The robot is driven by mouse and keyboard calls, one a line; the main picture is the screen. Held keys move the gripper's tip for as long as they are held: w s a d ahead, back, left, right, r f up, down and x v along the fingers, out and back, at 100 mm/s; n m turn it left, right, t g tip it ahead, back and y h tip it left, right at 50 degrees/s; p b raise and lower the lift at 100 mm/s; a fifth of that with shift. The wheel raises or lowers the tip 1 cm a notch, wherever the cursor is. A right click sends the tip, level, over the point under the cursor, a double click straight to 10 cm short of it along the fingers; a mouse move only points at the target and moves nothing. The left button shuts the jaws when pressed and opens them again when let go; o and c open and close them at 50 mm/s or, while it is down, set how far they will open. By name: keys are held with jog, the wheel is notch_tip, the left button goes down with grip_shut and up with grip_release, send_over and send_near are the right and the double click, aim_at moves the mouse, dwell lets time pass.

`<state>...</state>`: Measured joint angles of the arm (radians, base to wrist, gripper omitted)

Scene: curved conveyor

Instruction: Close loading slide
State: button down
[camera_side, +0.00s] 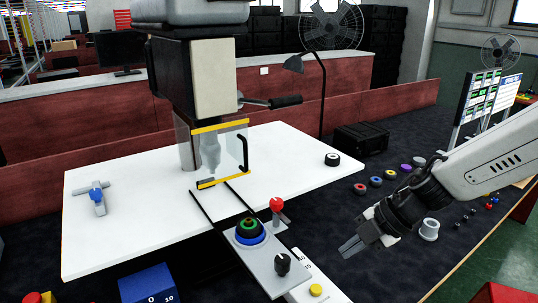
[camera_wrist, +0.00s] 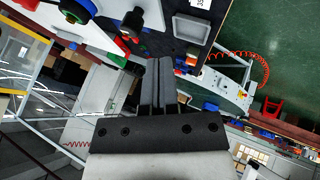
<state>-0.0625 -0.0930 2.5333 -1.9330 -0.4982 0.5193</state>
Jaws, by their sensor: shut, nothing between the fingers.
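The loading slide is a grey plate (camera_side: 262,271) in the side view. It sits pulled out toward the front of the white table (camera_side: 120,240), at the end of dark rails leading from the press. A stack of round parts in blue, green and black (camera_side: 249,231) rests on it, and a black knob (camera_side: 283,263) stands near its front end. My gripper (camera_side: 350,247) is shut and empty, to the right of the slide and apart from it. In the wrist view, its fingers (camera_wrist: 158,85) lie together, with the black knob (camera_wrist: 132,20) beyond them at upper left.
A clear guard with yellow edges (camera_side: 220,155) stands below the press head (camera_side: 200,80). A red-knobbed lever (camera_side: 277,207) rises beside the slide. Several coloured rings (camera_side: 376,181) lie on the dark surface at right. A blue box (camera_side: 148,285) is at front left.

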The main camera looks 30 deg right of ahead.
jog(key=shift+s+a+f+n+g, duration=0.1)
jog(key=shift+s+a+n+g, duration=0.05)
jog(key=shift+s+n+g, duration=0.3)
jog(key=shift+a+f, duration=0.1)
send_near(288, 279)
jog(key=shift+s+f, duration=1.4)
jog(key=shift+f, duration=0.1)
jog(key=shift+w+a+f, duration=0.3)
jog(key=shift+w+a, duration=0.2)
jog(key=shift+w, duration=0.3)
jog(key=shift+w+a+f, duration=0.3)
jog(key=shift+w+a, duration=0.2)
jog(key=shift+w, duration=0.3)
jog(key=shift+w+a+f, duration=0.3)
jog(key=shift+w+a, duration=0.15)
jog(key=shift+w, duration=0.35)
jog(key=w, duration=2.2)
jog(key=shift+w, duration=0.4)
